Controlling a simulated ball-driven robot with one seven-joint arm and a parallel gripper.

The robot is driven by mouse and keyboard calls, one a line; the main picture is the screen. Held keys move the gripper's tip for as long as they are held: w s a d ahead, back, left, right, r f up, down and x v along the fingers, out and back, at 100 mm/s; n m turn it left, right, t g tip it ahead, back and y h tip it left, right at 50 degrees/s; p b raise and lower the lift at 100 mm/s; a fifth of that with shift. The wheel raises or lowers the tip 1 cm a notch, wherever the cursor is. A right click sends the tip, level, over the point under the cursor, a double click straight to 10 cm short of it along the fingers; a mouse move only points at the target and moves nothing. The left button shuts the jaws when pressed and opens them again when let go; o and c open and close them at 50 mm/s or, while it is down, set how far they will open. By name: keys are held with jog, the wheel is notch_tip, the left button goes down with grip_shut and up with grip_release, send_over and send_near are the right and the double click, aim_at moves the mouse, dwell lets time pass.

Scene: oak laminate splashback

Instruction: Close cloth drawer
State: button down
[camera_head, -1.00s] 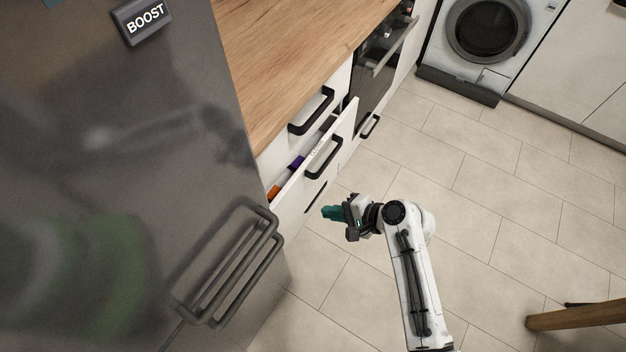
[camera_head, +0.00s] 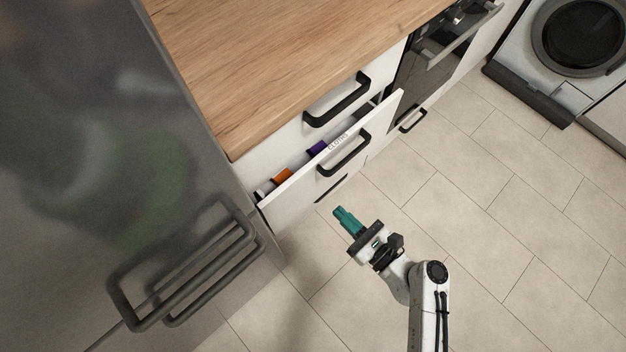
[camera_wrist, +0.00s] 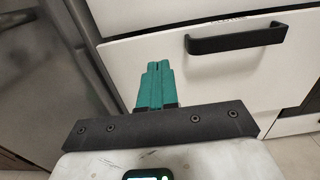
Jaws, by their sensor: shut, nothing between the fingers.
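The cloth drawer (camera_head: 373,147) is a white drawer pulled partly open below the counter, with a black bar handle (camera_head: 344,157) and faint lettering on its top edge. Rolled cloths, one orange (camera_head: 283,175) and one purple (camera_head: 317,148), show inside it. My gripper (camera_head: 340,212) has teal fingers pressed together with nothing between them. It is in front of the drawer and apart from it, over the floor, in the head view. In the wrist view the teal fingers (camera_wrist: 157,68) point at white drawer fronts, left of a black handle (camera_wrist: 237,37).
A shut drawer with a black handle (camera_head: 336,100) lies above the open one, under the wooden counter (camera_head: 270,55). The grey fridge (camera_head: 90,120) with protruding bar handles (camera_head: 190,275) stands at the left. An oven (camera_head: 440,60) is beyond the drawers. The tiled floor (camera_head: 480,240) at right is clear.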

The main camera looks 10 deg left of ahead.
aim_at(303, 176)
jog(key=x, duration=1.1)
jog(key=shift+w+a+b, duration=0.1)
jog(key=shift+b, duration=0.2)
jog(key=shift+b+x, duration=0.5)
jog(key=shift+x, duration=0.75)
jog(key=shift+s+d, duration=0.3)
jog(key=shift+d, duration=0.05)
jog(key=p+v, duration=0.1)
jog(key=v, duration=1.2)
jog(key=shift+s, duration=0.15)
